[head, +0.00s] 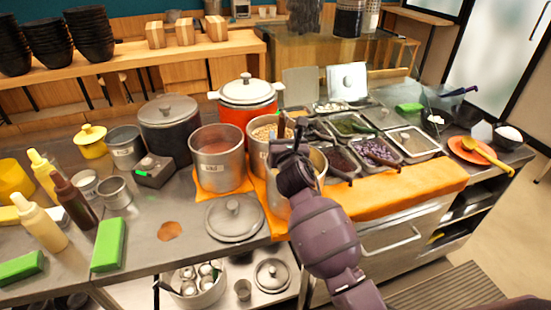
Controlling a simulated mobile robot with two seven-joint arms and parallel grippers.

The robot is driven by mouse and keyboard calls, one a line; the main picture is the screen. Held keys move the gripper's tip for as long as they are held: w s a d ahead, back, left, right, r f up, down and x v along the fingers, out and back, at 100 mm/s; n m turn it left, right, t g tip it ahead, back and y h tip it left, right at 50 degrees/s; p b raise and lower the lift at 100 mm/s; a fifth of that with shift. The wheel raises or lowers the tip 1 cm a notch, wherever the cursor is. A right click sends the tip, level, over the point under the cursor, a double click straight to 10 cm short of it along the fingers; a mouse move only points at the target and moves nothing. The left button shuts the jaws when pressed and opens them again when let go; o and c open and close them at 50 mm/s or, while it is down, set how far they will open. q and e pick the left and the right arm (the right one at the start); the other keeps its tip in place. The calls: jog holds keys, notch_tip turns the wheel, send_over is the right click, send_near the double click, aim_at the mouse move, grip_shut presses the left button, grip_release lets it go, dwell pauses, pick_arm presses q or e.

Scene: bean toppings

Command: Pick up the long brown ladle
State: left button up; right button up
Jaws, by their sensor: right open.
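A brown upright handle (281,124), which looks like the long ladle's, shows at the steel pot of beans (259,131). Its lower part is hidden behind my gripper. My right gripper (287,143) is open at the pot's right side, close to this handle. I cannot tell whether it touches the handle. My right arm hides part of a second steel pot (318,162) in front. My left gripper is not in view.
Topping trays (412,142) with several dark spoons lie to the right. A steel pot (217,150) and a red pot (247,93) stand close by at left and behind. A lid (234,217) lies in front.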

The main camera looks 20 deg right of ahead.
aim_at(282, 131)
jog(key=w, duration=0.4)
jog(key=shift+w+d, duration=0.25)
jog(key=shift+d, duration=0.1)
jog(key=shift+w, duration=0.3)
jog(key=shift+d, duration=0.1)
grip_shut()
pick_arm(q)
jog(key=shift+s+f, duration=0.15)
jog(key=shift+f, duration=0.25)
pick_arm(e)
jog(key=shift+r, duration=0.1)
